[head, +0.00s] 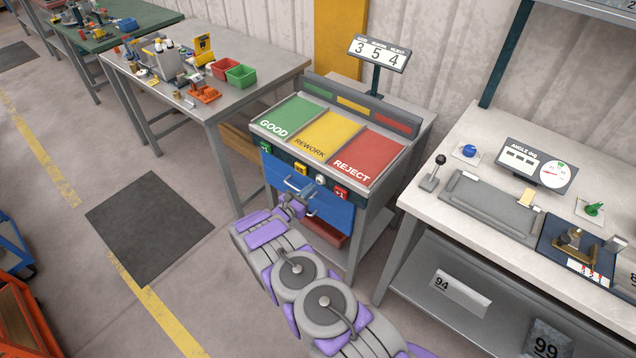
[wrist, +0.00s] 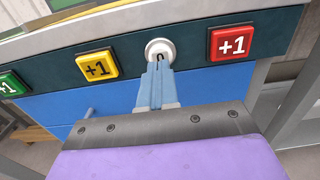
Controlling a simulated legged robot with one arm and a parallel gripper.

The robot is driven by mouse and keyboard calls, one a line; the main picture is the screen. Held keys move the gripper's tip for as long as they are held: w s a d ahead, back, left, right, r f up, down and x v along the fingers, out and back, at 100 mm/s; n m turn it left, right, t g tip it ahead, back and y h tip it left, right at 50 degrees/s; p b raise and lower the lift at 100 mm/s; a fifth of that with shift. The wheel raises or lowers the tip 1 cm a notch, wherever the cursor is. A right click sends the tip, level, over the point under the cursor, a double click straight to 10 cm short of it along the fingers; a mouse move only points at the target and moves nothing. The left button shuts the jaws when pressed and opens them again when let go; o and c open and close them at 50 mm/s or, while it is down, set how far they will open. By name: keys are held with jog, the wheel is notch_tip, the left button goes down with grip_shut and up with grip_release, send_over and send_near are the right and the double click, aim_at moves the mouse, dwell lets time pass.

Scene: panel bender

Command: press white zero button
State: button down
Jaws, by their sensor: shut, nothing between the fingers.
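The white zero button (wrist: 160,48) is a round knob on the dark front strip of the sorting stand, between a yellow +1 button (wrist: 97,66) and a red +1 button (wrist: 232,43). It also shows in the head view (head: 321,180). My gripper (wrist: 158,68) is shut and empty, with its fingertips right at the lower part of the white button. The tips cover part of its face. I cannot tell whether they touch it or whether it is pushed in. In the head view my gripper (head: 304,194) is just in front of the stand's strip.
A green +1 button (wrist: 8,86) sits at the left of the strip. A blue drawer front (head: 328,213) with a handle is below. The display (head: 380,53) reads 3 5 4. Workbenches stand left and right; a dark mat (head: 148,225) lies on open floor.

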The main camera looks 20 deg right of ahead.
jog(key=shift+x, duration=1.2)
dwell(0.7)
jog(key=p+v, duration=0.1)
jog(key=v, duration=0.6)
dwell(0.6)
jog(key=shift+a, duration=0.1)
jog(key=v, duration=0.8)
dwell(0.4)
dwell(0.7)
